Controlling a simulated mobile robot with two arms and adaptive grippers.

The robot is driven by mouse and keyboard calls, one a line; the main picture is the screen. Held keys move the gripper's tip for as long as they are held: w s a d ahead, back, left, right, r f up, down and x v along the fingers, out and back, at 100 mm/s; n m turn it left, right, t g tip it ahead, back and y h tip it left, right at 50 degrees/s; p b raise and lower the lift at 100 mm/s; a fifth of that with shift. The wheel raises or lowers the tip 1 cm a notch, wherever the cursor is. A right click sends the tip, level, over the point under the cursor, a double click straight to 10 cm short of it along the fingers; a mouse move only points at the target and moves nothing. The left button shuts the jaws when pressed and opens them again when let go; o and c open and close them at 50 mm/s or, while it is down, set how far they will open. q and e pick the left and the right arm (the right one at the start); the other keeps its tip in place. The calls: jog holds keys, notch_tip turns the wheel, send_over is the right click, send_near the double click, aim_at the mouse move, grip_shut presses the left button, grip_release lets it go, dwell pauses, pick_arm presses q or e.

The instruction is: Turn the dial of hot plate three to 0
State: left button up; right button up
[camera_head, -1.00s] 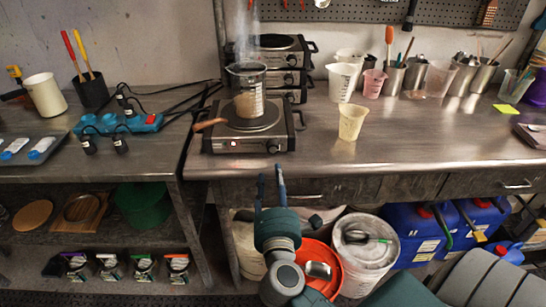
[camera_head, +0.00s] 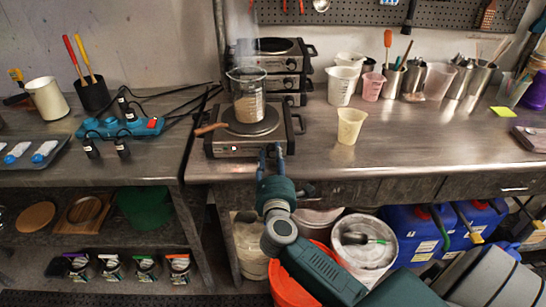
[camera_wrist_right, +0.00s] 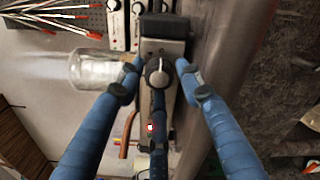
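The front hot plate (camera_head: 222,147) stands on the metal bench, its red light lit. A glass beaker (camera_head: 249,98) with brownish liquid sits on it and steams; it also shows in the wrist view (camera_wrist_right: 92,69). The hot plate's dial (camera_wrist_right: 158,73) is dark with a pale pointer line. My right gripper (camera_head: 271,152) is at the hot plate's front right, fingers pointing at it. In the wrist view its fingers (camera_wrist_right: 158,72) are spread on both sides of the dial, apart from it. No number three is readable. My left gripper is out of view.
More hot plates (camera_head: 274,62) are stacked behind. A wooden handle (camera_head: 210,129) sticks out at the front hot plate's left. A cream beaker (camera_head: 350,125) stands to the right on the bench. Blue sockets (camera_head: 112,127) with cables lie left. Buckets and blue canisters (camera_head: 412,225) are below.

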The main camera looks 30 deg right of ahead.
jog(key=c, duration=0.9)
